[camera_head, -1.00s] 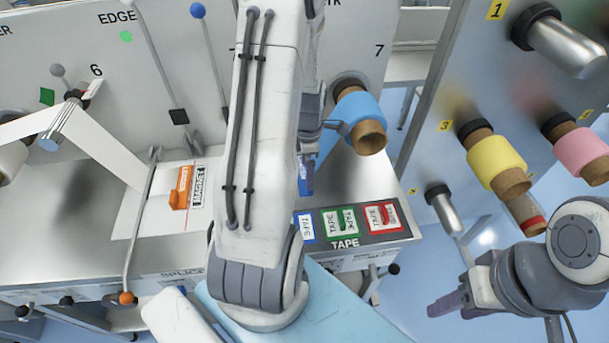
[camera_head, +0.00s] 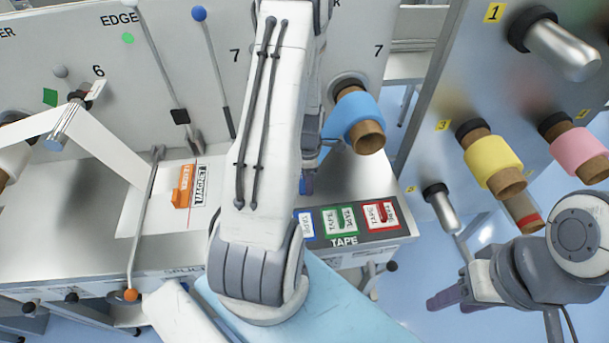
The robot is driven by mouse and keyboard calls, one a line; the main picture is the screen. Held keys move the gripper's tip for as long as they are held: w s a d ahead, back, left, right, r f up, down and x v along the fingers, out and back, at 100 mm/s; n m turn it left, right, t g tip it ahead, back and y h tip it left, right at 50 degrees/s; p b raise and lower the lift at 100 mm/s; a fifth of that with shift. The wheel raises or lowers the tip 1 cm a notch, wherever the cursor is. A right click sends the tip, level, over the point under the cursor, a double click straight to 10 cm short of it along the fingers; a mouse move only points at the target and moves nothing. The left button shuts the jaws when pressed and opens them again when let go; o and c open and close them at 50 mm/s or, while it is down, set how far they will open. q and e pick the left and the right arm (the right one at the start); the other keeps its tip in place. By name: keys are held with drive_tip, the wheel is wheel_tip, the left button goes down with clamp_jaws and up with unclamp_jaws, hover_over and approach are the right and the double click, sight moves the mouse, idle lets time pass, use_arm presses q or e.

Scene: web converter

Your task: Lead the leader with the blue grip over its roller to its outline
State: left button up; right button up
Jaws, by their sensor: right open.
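A roll of blue film (camera_head: 360,118) sits on a spindle by the right-hand number 7. A blue strip (camera_head: 330,150) comes off it down and left toward my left gripper (camera_head: 308,182). That gripper points down over the metal table behind my forearm. A small blue patch shows beside its fingers; I cannot tell whether it is the blue grip. My arm hides most of the fingers and the panel between the two 7 labels, so the roller and outline are not clearly seen. My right gripper (camera_head: 445,298) is open and empty at the lower right, over the floor.
A tape holder (camera_head: 345,241) with blue, green and red slots lies on the table's front right. Levers with blue (camera_head: 199,13) and orange (camera_head: 131,295) knobs stand left. Yellow (camera_head: 494,162) and pink (camera_head: 580,153) rolls are right.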

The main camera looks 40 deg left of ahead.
use_arm(q)
clamp_jaws()
drive_tip(key=shift+r, duration=0.1)
